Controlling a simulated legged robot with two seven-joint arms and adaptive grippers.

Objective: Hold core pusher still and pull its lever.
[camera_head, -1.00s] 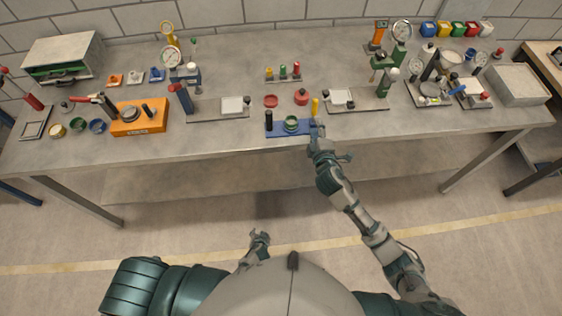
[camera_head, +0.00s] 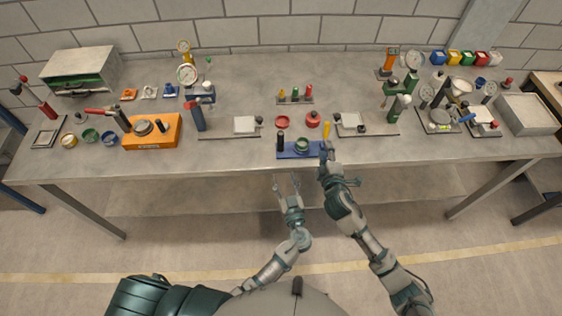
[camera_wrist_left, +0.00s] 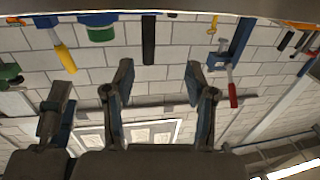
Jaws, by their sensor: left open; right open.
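What I take to be the core pusher is a blue base (camera_head: 291,155) at the table's front edge. It carries a black upright grip (camera_head: 280,141), a green ring-shaped cup (camera_head: 302,143) and a yellow lever (camera_head: 326,130). In the left wrist view the black grip (camera_wrist_left: 148,40), green cup (camera_wrist_left: 100,33) and yellow lever (camera_wrist_left: 65,58) also show. My right gripper (camera_head: 326,151) is open at the base's right end, just below the yellow lever; contact cannot be told. My left gripper (camera_head: 286,181) is open and empty, in front of and below the table edge, apart from the pusher.
A red dish (camera_head: 282,122) and a red round part (camera_head: 313,119) lie behind the base. Plates with white blocks stand on both sides, the left one (camera_head: 225,133) and the right one (camera_head: 375,130). An orange box (camera_head: 165,133) is further left. Open floor lies before the table.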

